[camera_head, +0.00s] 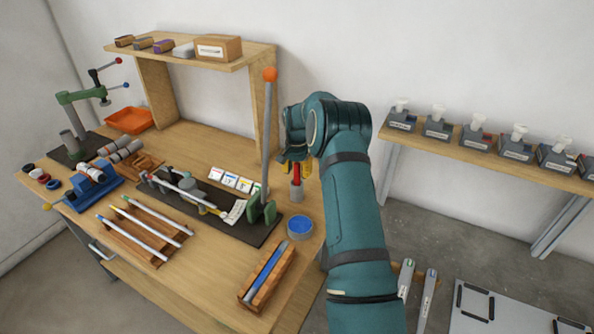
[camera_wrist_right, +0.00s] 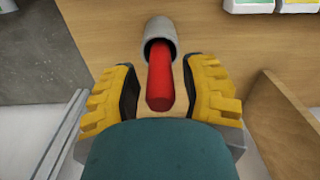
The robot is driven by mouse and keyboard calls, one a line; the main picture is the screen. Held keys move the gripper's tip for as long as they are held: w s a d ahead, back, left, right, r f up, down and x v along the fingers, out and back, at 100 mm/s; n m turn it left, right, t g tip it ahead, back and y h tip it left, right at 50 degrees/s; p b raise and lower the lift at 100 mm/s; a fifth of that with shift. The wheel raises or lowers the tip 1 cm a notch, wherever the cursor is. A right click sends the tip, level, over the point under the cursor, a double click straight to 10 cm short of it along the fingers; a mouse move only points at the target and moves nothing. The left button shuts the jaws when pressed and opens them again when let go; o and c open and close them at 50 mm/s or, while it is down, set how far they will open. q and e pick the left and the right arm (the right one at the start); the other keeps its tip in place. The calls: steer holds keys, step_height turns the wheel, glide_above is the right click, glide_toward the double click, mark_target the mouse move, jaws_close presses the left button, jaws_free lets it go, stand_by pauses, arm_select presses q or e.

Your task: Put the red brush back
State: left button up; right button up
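The red brush (camera_wrist_right: 160,82) shows in the right wrist view as a red handle, its far end inside a small grey cup (camera_wrist_right: 160,32). In the head view a bit of red (camera_head: 296,172) shows above the grey cup (camera_head: 296,191) on the bench, right of the lever press. My right gripper (camera_wrist_right: 158,92) is open, its yellow fingers on either side of the red handle, with gaps visible on both sides. In the head view my right gripper (camera_head: 293,166) is partly hidden by my arm. My left gripper is in neither view.
The lever with an orange knob (camera_head: 269,75) stands close left of my right gripper. A round blue-topped tin (camera_head: 300,226) and a wooden tray (camera_head: 248,296) with a blue bar are nearer the front. A wooden shelf (camera_head: 225,66) rises behind.

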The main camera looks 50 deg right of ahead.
step_height(320, 180, up, 12)
steer(key=shift+r, duration=0.15)
stand_by(0.4)
stand_by(0.5)
